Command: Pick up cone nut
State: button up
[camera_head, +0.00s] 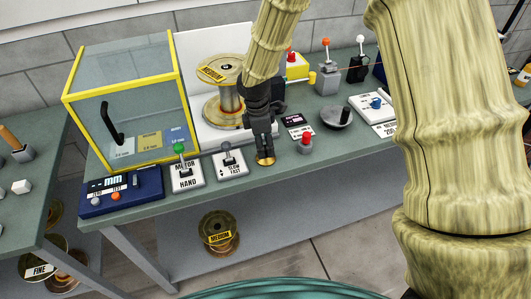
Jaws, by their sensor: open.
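A small round brass-coloured piece (265,161), which looks like the cone nut, sits near the front edge of the green workbench (235,184). My gripper (263,151) points down directly above it, with its dark fingers open. The fingertips are at or just above the piece and partly cover its upper side. I cannot tell whether they touch it. Nothing is visibly held.
A red button (306,143) stands close on the right, and a slow/fast switch (231,163) on the left. A brass spool (223,106) marked medium stands behind my gripper. A yellow-framed clear case (125,100) is at the left.

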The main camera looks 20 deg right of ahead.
aim_at(268, 162)
jog(key=shift+d+f, duration=0.2)
jog(key=shift+f, duration=1.1)
jog(key=shift+s, duration=0.1)
grip_shut()
